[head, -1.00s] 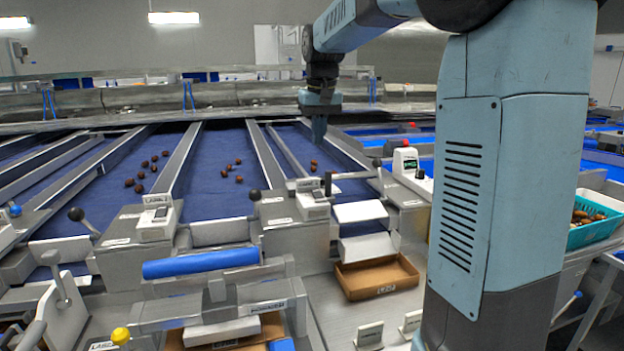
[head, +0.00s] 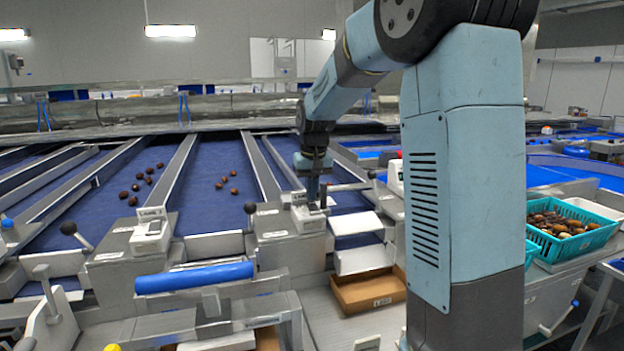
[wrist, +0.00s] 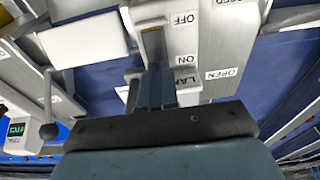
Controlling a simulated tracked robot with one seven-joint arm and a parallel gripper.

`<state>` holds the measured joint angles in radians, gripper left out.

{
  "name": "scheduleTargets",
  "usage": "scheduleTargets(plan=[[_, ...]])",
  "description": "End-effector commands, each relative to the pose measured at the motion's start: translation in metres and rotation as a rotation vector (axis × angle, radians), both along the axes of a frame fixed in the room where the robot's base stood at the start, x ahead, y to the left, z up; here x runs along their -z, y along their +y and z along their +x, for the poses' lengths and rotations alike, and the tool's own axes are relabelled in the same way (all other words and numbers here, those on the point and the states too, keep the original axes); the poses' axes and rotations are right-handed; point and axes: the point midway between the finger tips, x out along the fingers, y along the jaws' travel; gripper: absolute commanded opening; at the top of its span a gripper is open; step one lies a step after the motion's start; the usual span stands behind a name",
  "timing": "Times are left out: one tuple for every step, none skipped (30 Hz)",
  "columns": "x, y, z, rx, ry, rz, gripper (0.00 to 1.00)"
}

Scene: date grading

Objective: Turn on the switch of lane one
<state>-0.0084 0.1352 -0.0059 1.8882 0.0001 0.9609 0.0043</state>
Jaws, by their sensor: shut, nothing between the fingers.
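The white switch box (head: 305,216) stands on the grey housing at the front of the lanes. In the wrist view its panel shows OFF and ON labels (wrist: 187,60) and a partly covered lane label, so its number cannot be read. My gripper (head: 313,203) is shut, pointing down at this box. In the wrist view its fingers (wrist: 155,85) reach over the panel beside the labels. They hide much of the switch lever; I cannot tell whether they touch it or which way it is set.
A similar switch box (head: 150,236) stands to the left. Black-knobbed levers (head: 250,208) rise near both boxes. A cardboard box (head: 368,292) sits below right, a blue roller (head: 194,277) front left. Dates lie on the blue belts (head: 205,185). A teal crate (head: 572,246) of dates is far right.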

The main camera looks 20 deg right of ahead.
Motion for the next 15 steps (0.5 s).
scheduleTargets(plan=[[0.0038,0.0000,0.0003,0.000,0.001,0.000,0.00],[0.0054,0.0000,0.0005,0.000,0.001,0.000,0.00],[0.0072,0.0000,0.0008,0.000,0.001,0.000,0.00],[0.0082,0.0000,0.0010,0.000,0.001,0.000,0.00],[0.0089,0.0000,0.0011,0.000,0.000,0.000,0.00],[0.0096,0.0000,0.0013,0.000,0.000,0.000,0.00],[0.0099,0.0000,0.0014,0.000,0.000,0.000,0.00],[0.0100,0.0000,0.0014,0.000,0.000,0.000,0.00],[0.0100,0.0000,0.0014,0.000,0.000,0.000,0.00],[0.0100,0.0000,0.0014,0.000,0.000,0.000,0.00],[0.0100,0.0000,0.0014,0.000,0.000,0.000,0.00],[0.0099,0.0001,0.0014,0.000,0.000,0.000,0.00],[0.0099,0.0001,0.0014,0.000,0.000,0.000,0.00],[0.0098,0.0001,0.0013,0.000,0.000,0.000,0.00],[0.0099,0.0001,0.0014,0.000,0.001,0.000,0.00]])
